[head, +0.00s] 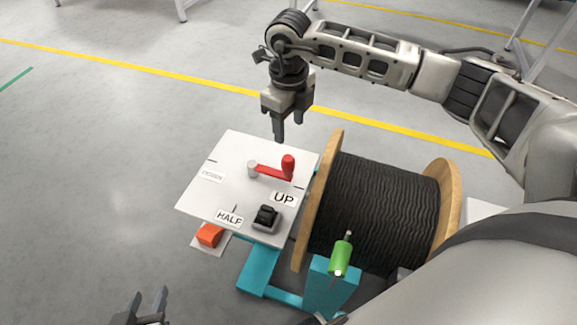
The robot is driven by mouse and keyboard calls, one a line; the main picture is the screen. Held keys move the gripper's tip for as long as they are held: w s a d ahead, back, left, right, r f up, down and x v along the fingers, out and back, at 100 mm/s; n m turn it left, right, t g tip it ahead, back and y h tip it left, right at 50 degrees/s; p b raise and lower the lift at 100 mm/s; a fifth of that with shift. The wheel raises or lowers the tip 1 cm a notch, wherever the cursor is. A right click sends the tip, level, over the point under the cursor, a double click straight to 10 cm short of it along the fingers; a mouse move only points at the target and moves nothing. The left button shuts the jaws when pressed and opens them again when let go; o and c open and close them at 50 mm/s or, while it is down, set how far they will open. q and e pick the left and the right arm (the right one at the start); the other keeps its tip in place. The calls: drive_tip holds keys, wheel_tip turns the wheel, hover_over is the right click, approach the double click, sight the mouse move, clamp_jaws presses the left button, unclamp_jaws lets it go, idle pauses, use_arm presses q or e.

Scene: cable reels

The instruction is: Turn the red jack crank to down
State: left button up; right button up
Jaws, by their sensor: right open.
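The red jack crank (272,172) sits on a white tilted panel (222,155). Its arm runs right from a grey hub (253,169) to an upright red knob (288,166), on the side of the UP label (284,198). The HALF label (229,218) is at the panel's near edge. A small faint label (211,176), hard to read, is at the left. My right gripper (279,138) is open, fingers down, above and behind the knob, apart from it. My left gripper (148,300) is at the bottom edge, fingers spread and empty, partly cut off.
A black switch (266,217) sits on the panel near the front. An orange block (209,235) is below the panel's front edge. A wooden-flanged reel of black cable (385,205) stands right of the panel. A green handle (340,258) tops a teal post (331,287). Floor at left is clear.

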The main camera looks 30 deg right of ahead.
sight(289, 166)
wheel_tip(289, 166, down, 15)
drive_tip(key=shift+a+r, duration=0.1)
drive_tip(key=shift+r, duration=0.1)
clamp_jaws()
